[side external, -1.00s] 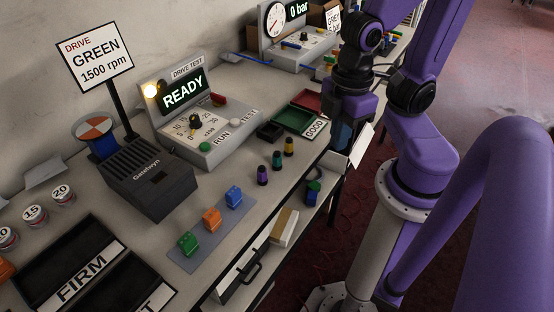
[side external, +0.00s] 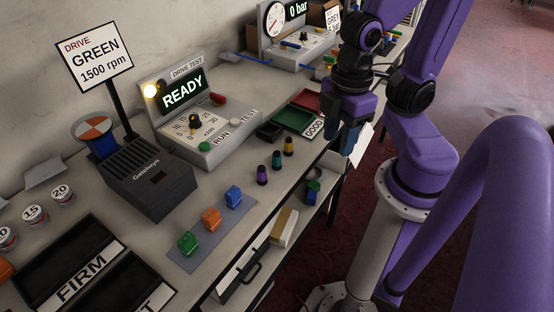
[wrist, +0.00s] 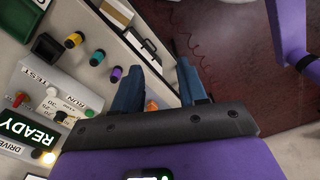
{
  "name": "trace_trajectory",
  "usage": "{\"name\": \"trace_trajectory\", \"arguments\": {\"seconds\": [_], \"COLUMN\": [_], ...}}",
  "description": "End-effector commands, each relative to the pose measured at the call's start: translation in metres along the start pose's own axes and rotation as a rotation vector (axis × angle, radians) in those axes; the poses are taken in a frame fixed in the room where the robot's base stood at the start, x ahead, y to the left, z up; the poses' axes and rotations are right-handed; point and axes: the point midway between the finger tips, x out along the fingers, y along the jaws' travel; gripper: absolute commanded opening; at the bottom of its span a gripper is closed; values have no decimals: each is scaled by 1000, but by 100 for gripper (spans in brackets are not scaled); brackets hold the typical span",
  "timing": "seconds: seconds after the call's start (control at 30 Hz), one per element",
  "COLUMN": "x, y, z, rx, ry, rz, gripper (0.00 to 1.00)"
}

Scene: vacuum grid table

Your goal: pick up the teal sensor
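The teal sensor (side external: 276,161) is a small upright cylinder with a dark base, standing on the bench between a purple one (side external: 262,175) and a yellow one (side external: 288,146). In the wrist view the teal sensor (wrist: 97,58) is left of my fingers, in the same short row. My gripper (side external: 345,147) is to the right of the row, by the bench's front edge, apart from the sensors. In the wrist view my gripper (wrist: 160,68) has its two blue fingers spread, with nothing held between them.
A green tray (side external: 296,120) marked GOOD and a red tray (side external: 308,101) lie behind the row. The drive test box (side external: 205,147) is to the left. A grey strip (side external: 180,256) carries green, orange and blue blocks. A shelf with a drawer is below the bench edge.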

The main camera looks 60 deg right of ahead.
Motion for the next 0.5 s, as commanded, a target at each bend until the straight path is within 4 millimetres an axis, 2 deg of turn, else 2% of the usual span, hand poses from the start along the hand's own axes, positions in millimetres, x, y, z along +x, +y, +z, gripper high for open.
{"name": "trace_trajectory", "arguments": {"seconds": [0.27, 0.5], "x": [7, 43], "y": [-1, -3], "z": [0, -3], "rx": [-42, -324], "ry": [-44, -299], "rz": [15, 142], "gripper": [42, 42]}}
